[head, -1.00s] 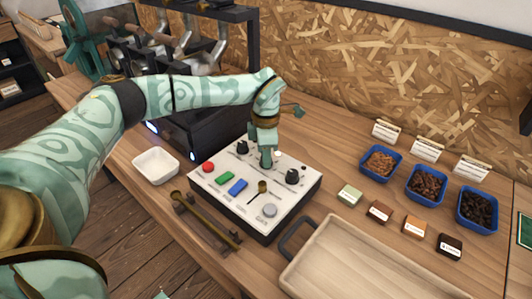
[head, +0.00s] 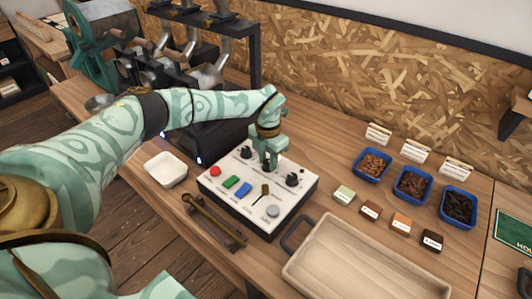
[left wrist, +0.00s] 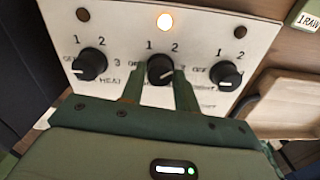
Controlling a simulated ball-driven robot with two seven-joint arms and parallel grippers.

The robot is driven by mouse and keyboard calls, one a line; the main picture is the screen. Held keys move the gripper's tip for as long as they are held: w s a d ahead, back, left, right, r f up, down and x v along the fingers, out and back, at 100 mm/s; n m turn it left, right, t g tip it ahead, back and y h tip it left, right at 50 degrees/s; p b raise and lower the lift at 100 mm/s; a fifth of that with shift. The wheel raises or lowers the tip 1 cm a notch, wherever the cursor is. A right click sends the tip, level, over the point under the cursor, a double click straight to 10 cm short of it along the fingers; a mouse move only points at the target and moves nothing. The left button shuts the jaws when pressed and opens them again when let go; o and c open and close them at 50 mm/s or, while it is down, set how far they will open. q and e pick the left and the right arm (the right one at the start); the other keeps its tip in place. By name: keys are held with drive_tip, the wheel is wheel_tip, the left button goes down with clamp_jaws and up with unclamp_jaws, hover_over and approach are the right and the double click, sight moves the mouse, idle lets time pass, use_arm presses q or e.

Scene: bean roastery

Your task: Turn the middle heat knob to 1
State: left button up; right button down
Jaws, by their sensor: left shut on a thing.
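The white control panel (head: 225,201) stands on the wooden bench with three black knobs along its far side. In the left wrist view the middle knob (left wrist: 160,68) sits between the two fingers of my left gripper (left wrist: 160,88), which is shut on it. Numbers 1 and 2 show above this knob; its other labels are partly hidden by the fingers. Its light mark appears low and to the right, but I cannot tell the exact setting. The left knob (left wrist: 90,64) and right knob (left wrist: 226,74) are free. My right gripper is not in view.
A lit lamp (left wrist: 165,21) shows above the middle knob. The panel also carries a red button (head: 215,171), green and blue switches and a small lever. A wooden tray (head: 365,262), a white dish (head: 166,168) and blue bean trays (head: 412,186) stand around it.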

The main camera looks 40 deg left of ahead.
use_arm(q)
drive_tip(key=n+p, duration=0.1)
drive_tip(key=n, duration=0.1)
drive_tip(key=n+p, duration=0.1)
drive_tip(key=shift+r+n+p, duration=0.25)
drive_tip(key=shift+n+p, duration=0.1)
drive_tip(key=shift+n, duration=0.05)
drive_tip(key=n+p, duration=0.3)
drive_tip(key=n, duration=0.1)
drive_tip(key=shift+n, duration=0.3)
drive_tip(key=n+p, duration=0.2)
drive_tip(key=n, duration=0.2)
drive_tip(key=shift+w+f+n+p, duration=0.15)
drive_tip(key=shift+n+p, duration=0.75)
drive_tip(key=shift+n, duration=1.2)
drive_tip(key=o, duration=1)
drive_tip(key=shift+c, duration=0.2)
